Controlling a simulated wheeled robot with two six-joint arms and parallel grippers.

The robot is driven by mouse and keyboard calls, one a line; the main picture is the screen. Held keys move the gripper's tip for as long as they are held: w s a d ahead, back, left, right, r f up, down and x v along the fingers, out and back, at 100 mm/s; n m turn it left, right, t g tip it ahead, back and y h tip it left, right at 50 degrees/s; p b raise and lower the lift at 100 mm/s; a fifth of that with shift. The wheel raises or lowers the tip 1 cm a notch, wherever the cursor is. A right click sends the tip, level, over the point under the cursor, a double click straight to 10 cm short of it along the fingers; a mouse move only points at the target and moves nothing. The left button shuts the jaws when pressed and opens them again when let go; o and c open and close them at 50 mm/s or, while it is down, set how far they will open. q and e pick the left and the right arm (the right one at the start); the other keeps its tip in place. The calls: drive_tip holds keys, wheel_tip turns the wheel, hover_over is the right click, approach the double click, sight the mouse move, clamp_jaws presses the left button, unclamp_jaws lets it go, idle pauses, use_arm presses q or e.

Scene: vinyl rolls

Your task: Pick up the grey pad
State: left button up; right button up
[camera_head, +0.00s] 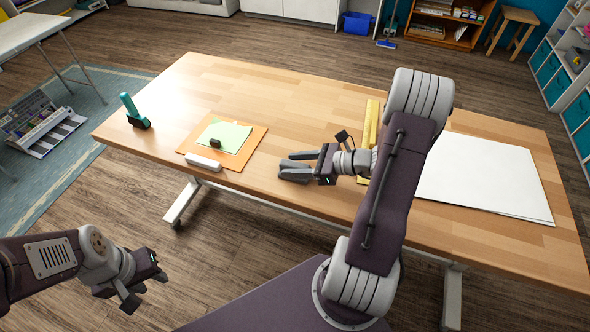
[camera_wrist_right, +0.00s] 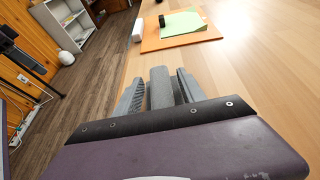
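The grey pad (camera_wrist_right: 160,88) is a plain grey block lying between the two fingers of my right gripper (camera_wrist_right: 160,92) in the right wrist view. The ridged inner faces of the fingers show on both sides of it, with narrow gaps, so the fingers look open around it. In the head view my right gripper (camera_head: 297,167) is low over the front edge of the table, and the pad is hard to tell from the grey fingers. My left gripper (camera_head: 146,289) is open and empty, off the table at lower left.
On the wooden table (camera_head: 240,85) lie an orange sheet (camera_head: 254,145) with a green sheet (camera_head: 232,134) and a small dark block (camera_head: 215,143). A white roll (camera_head: 203,162), a teal tool (camera_head: 133,111), a yellow strip (camera_head: 371,120) and large white sheets (camera_head: 485,178) are also there.

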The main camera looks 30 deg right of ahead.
sight(295, 164)
clamp_jaws()
wheel_tip(295, 164, up, 5)
drive_tip(key=shift+f+p, duration=0.15)
drive_tip(key=shift+p, duration=0.75)
drive_tip(key=w+a+r+p, duration=0.1)
drive_tip(key=w+a+r, duration=0.5)
drive_tip(key=a, duration=0.3)
drive_tip(key=shift+w+a+r, duration=0.15)
drive_tip(key=shift+w+a, duration=0.15)
drive_tip(key=shift+w, duration=0.15)
idle(0.8)
